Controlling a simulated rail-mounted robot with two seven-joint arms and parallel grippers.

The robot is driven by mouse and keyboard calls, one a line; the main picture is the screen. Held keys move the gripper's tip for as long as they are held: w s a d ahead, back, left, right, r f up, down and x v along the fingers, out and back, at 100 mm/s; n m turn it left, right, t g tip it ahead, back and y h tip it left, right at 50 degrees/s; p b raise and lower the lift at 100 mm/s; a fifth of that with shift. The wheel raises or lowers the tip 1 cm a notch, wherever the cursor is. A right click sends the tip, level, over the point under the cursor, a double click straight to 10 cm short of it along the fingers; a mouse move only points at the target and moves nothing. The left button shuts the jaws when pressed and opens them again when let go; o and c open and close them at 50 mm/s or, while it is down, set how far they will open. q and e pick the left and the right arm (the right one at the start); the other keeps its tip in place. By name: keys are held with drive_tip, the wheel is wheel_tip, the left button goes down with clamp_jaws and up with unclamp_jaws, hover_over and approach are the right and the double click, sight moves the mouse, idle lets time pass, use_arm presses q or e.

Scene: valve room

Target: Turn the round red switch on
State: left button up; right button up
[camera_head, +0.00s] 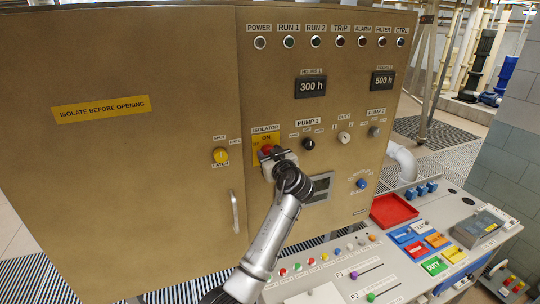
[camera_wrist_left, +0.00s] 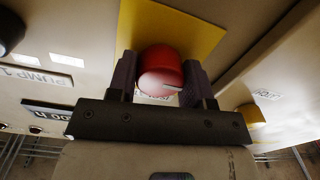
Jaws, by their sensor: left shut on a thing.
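The round red switch (camera_head: 267,149) sits on a yellow plate (camera_head: 257,158) under the ISOLATOR label on the brown cabinet, with ON printed above it. My left gripper (camera_head: 271,154) reaches up to it from below and covers part of it. In the left wrist view the red knob (camera_wrist_left: 160,70) lies between the two dark fingers, which are shut on it. A thin light mark shows on the knob's face; I cannot tell which setting it points at. My right gripper is in neither view.
A yellow LATCH knob (camera_head: 220,156) and a door handle (camera_head: 235,212) are left of the switch. A black PUMP 1 knob (camera_head: 309,144) and a display (camera_head: 320,187) are to its right. A sloped console (camera_head: 405,265) with buttons, sliders and a red tray (camera_head: 393,211) lies below.

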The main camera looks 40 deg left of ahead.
use_arm(q)
drive_tip(key=shift+c, duration=0.8)
drive_tip(key=shift+m, duration=0.3)
drive_tip(key=m, duration=0.3)
drive_tip(key=shift+b, duration=0.3)
drive_tip(key=m, duration=0.4)
drive_tip(key=shift+r+m+p, duration=0.15)
drive_tip(key=shift+m+p, duration=0.15)
drive_tip(key=shift+p, duration=0.1)
drive_tip(key=m+p, duration=0.2)
drive_tip(key=m, duration=0.2)
drive_tip(key=shift+m, duration=0.3)
drive_tip(key=m+p, duration=0.2)
drive_tip(key=m, duration=0.1)
drive_tip(key=shift+m+p, duration=0.65)
drive_tip(key=shift+m, duration=0.65)
